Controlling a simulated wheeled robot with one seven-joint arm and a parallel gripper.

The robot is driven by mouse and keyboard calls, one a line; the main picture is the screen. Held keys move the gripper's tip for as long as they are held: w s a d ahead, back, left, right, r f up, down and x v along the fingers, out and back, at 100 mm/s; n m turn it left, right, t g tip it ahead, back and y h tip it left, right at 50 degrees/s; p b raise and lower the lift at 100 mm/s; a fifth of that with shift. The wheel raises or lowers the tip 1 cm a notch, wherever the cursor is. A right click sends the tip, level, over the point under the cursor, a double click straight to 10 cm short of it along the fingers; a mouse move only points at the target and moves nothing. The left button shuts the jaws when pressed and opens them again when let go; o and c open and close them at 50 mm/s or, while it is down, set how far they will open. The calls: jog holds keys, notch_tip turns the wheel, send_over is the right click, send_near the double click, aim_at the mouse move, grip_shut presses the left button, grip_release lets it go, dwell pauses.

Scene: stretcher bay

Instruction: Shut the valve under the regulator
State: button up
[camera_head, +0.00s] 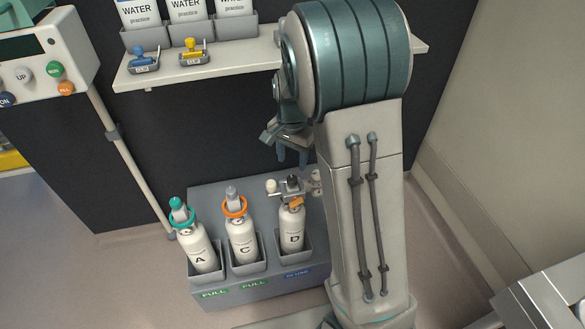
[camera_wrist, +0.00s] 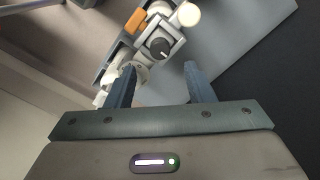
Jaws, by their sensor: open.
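Cylinder D (camera_head: 291,230) stands upright in the right-hand socket of the grey rack, with the regulator (camera_head: 291,190) on its top. The regulator has a black knob (camera_wrist: 160,47) and a pale round knob (camera_wrist: 189,14). An orange part (camera_head: 297,203), perhaps the valve handle, sits just below the regulator; it also shows in the wrist view (camera_wrist: 135,20). My gripper (camera_head: 291,160) is open and empty, above the regulator. In the wrist view, the fingers (camera_wrist: 161,80) point toward the regulator, with the black knob beyond the gap. Part of the regulator's right side is close to my arm.
Cylinders A (camera_head: 200,250) and C (camera_head: 242,243) stand left of D in the rack (camera_head: 225,190). A shelf (camera_head: 232,62) with water packs and two small clips is above. A pole (camera_head: 125,165) stands at left; a wall (camera_head: 500,130) is at right.

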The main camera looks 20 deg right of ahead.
notch_tip(320, 180, up, 7)
jog(key=shift+p, duration=0.3)
jog(key=s+r+n+t+p, duration=0.1)
jog(key=s+r+n+p, duration=0.2)
jog(key=s, duration=0.7)
jog(key=s+r+n+t+p, duration=0.1)
jog(key=s+r+n+p, duration=0.3)
jog(key=s, duration=0.7)
notch_tip(320, 180, up, 4)
jog(key=shift+r+n+t, duration=0.2)
jog(key=shift+n+t, duration=0.2)
jog(key=shift+n, duration=0.6)
